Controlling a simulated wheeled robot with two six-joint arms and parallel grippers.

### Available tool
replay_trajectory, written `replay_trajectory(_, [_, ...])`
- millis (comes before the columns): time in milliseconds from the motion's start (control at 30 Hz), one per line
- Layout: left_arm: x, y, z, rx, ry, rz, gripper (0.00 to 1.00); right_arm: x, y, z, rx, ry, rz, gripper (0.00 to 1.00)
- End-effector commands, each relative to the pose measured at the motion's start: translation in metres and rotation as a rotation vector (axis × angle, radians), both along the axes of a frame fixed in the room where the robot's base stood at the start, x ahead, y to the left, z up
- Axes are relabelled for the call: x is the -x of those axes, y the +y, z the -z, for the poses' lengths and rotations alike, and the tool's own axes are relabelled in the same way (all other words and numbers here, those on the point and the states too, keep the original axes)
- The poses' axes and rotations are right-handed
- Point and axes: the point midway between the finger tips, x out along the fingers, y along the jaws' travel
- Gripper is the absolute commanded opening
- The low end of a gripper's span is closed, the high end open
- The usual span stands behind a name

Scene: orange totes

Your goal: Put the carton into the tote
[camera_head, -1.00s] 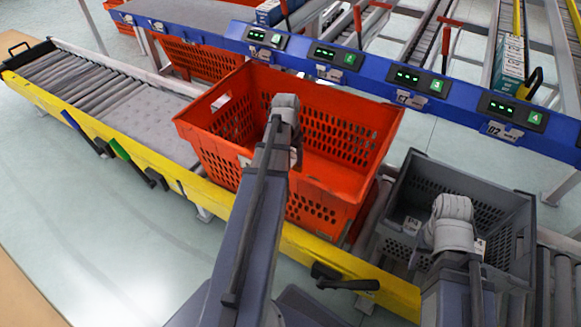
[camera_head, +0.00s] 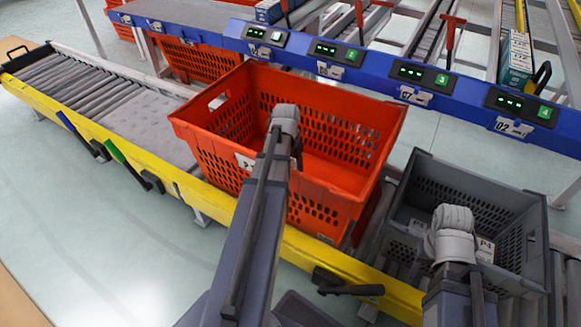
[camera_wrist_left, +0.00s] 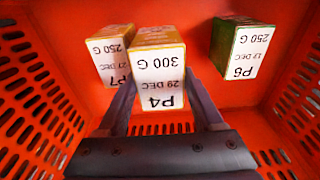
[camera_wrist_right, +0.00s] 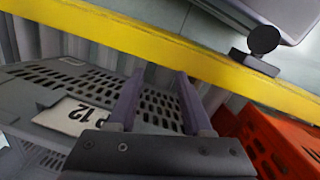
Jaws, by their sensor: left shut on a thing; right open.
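The carton (camera_wrist_left: 160,72), with a white top face marked P4, 300 G and 29 DEC and a yellowish edge, is in my left gripper (camera_wrist_left: 158,92). The fingers are shut on its two sides. In the left wrist view, red tote walls surround it; I cannot tell whether it touches the floor. The orange-red tote (camera_head: 335,185) stands in the middle of the head view, with my left wrist over it; the carton is hidden there. My right gripper (camera_wrist_right: 157,88) is open and empty, by the grey tote (camera_wrist_right: 60,85), which also shows in the head view (camera_head: 515,235).
A carton marked P7 (camera_wrist_left: 112,55) is close left of the held one, and a carton marked P6 (camera_wrist_left: 240,48) is apart to the right. A yellow-edged roller conveyor (camera_head: 60,85) runs left. A blue rail (camera_head: 380,70) with number displays crosses behind the totes.

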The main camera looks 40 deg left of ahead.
Motion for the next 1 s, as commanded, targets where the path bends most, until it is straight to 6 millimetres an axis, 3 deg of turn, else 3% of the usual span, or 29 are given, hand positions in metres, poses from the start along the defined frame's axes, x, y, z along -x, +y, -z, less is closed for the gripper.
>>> replay_trajectory(133, [0.000,0.000,0.001,0.000,0.000,0.000,0.00,0.000,0.000,0.001,0.000,0.000,0.000,0.50])
replay_trajectory(167, [0.000,0.000,0.001,0.000,0.000,0.000,0.71,0.000,0.000,0.001,0.000,0.000,0.000,0.50])
replay_trajectory(400, [0.000,0.000,0.001,0.000,0.000,0.000,0.98,0.000,0.000,0.001,0.000,0.000,0.000,0.50])
replay_trajectory(767, [0.000,0.000,-0.002,0.000,0.000,0.000,0.98,0.000,0.000,-0.002,0.000,0.000,0.000,0.50])
replay_trajectory(1000, [0.001,0.000,-0.020,0.000,0.000,0.000,0.98,0.000,0.000,-0.020,0.001,0.000,0.002,0.50])
